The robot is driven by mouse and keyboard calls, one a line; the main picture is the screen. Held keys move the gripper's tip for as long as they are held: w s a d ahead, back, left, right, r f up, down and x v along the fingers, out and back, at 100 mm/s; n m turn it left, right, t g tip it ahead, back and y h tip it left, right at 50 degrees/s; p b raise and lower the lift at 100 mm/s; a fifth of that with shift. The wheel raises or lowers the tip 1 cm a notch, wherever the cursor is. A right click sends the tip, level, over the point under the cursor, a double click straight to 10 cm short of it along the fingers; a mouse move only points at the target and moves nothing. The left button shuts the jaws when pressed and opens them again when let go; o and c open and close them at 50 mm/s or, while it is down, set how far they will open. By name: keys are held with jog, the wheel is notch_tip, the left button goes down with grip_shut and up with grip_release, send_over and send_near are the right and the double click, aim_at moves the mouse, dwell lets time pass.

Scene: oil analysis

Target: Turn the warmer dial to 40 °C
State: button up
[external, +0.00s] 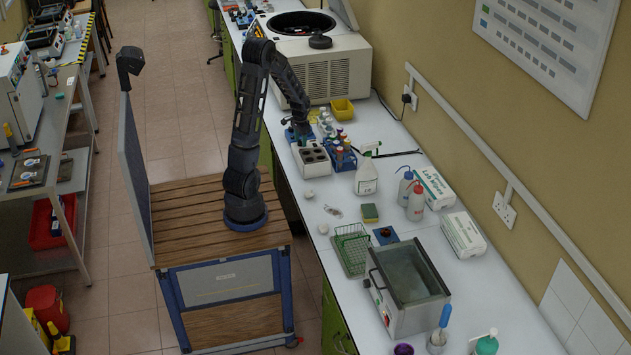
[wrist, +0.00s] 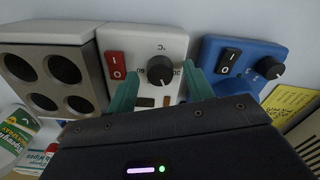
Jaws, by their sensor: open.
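The warmer's white control panel (wrist: 143,42) shows in the wrist view, with a black dial (wrist: 159,68) and a red rocker switch (wrist: 116,65). Its scale print appears upside down and is too small to read surely, so I cannot tell the dial's setting. The warmer's metal block with round wells (wrist: 88,62) is to the left. My gripper (wrist: 161,76) is open, with one teal finger on each side of the dial; I cannot tell whether they touch it. In the external view the warmer (external: 312,157) stands near the bench's left edge, just below my gripper (external: 299,138).
A blue device (wrist: 245,58) with a black switch and knob stands close to the right of the panel. A vial rack (external: 343,157), a spray bottle (external: 366,177) and a yellow bin (external: 342,109) are near the arm. A water bath (external: 405,315) stands farther along the bench.

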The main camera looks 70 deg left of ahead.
notch_tip(320, 180, up, 10)
jog(key=shift+r, duration=0.15)
dwell(0.3)
jog(key=d+r+m+t, duration=0.1)
jog(key=d+r, duration=0.4)
jog(key=d, duration=0.5)
jog(key=d+r+m+t, duration=0.1)
jog(key=d+r, duration=0.5)
jog(key=d, duration=0.3)
jog(key=s+d+r+t, duration=0.1)
jog(key=s+d+r, duration=0.1)
jog(key=s+d, duration=0.3)
jog(key=s+d+r+m+t, duration=0.1)
jog(key=s+d+r, duration=0.1)
jog(key=s+d, duration=0.4)
jog(key=d, duration=0.5)
jog(key=shift+r+m+t, duration=0.2)
jog(key=shift+m+t, duration=0.1)
dwell(0.6)
